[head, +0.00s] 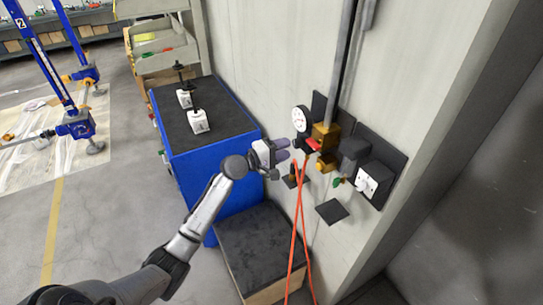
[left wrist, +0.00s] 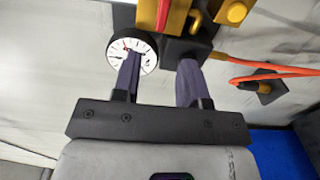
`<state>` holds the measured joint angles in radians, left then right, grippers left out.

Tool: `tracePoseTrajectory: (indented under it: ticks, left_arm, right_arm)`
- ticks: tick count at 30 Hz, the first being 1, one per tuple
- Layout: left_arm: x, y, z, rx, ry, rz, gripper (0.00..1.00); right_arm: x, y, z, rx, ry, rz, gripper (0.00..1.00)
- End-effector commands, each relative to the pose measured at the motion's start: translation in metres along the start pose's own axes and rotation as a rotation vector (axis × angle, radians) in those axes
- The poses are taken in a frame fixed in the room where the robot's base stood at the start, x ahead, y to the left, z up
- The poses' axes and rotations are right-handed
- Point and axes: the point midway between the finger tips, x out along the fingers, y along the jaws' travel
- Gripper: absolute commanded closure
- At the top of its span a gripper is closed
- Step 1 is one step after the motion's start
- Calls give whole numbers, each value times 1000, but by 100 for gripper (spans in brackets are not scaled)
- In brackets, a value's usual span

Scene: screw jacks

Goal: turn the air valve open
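The air valve is on the brass-coloured wall fitting (head: 325,137), with a red lever (head: 312,145) at its lower left. In the left wrist view a red strip, apparently this lever (left wrist: 163,14), stands against the yellow fitting at the top. My left gripper (head: 284,149) is just left of the fitting and points at it. In the left wrist view its two fingers (left wrist: 160,68) are apart with nothing clearly held between them. The left finger overlaps the gauge dial; the right one overlaps a dark block under the fitting. Contact cannot be told. My right gripper is not in view.
A round white gauge (head: 300,118) sits beside the fitting. Orange hoses (head: 298,220) hang below. Dark boxes and a white socket (head: 368,184) are to the right. A blue cabinet (head: 190,165) and a low dark-topped box (head: 262,240) stand by the wall.

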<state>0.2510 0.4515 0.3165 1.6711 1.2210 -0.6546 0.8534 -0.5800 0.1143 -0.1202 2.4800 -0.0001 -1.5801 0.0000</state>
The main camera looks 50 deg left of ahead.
Motion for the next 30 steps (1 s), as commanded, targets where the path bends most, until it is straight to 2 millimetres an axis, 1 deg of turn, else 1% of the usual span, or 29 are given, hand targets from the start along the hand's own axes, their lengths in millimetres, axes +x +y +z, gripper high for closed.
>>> tracePoseTrajectory:
  ticks: [1,3,6,10,15,30]
  left_arm:
    - [-9,-3,0,2,-1,-2,61]
    - [-19,-2,0,2,-1,-2,61]
    - [-30,-2,0,1,0,-1,61]
    - [-40,-1,0,1,0,0,61]
    - [-44,0,0,-1,-1,-1,61]
    - [-44,0,0,-1,0,0,61]
  right_arm:
    - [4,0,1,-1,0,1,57]
    - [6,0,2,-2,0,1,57]
    - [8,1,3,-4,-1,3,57]
    - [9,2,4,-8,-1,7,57]
    - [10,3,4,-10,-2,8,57]
    - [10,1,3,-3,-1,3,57]
